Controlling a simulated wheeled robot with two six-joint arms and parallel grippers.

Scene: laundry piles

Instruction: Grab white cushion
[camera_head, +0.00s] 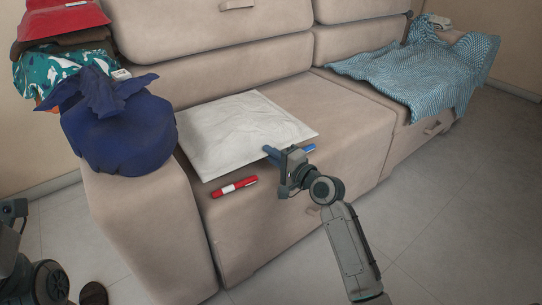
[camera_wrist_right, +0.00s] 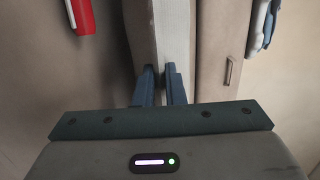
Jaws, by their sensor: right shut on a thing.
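The white cushion (camera_head: 240,130) lies flat on the seat of the beige sofa, near its left armrest.
A red marker (camera_head: 235,187) lies left of my right gripper, and a blue one (camera_head: 308,148) lies just right of it. A navy bundle (camera_head: 120,125) sits on the left armrest. A blue patterned cloth (camera_head: 425,70) drapes over the sofa's right end.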

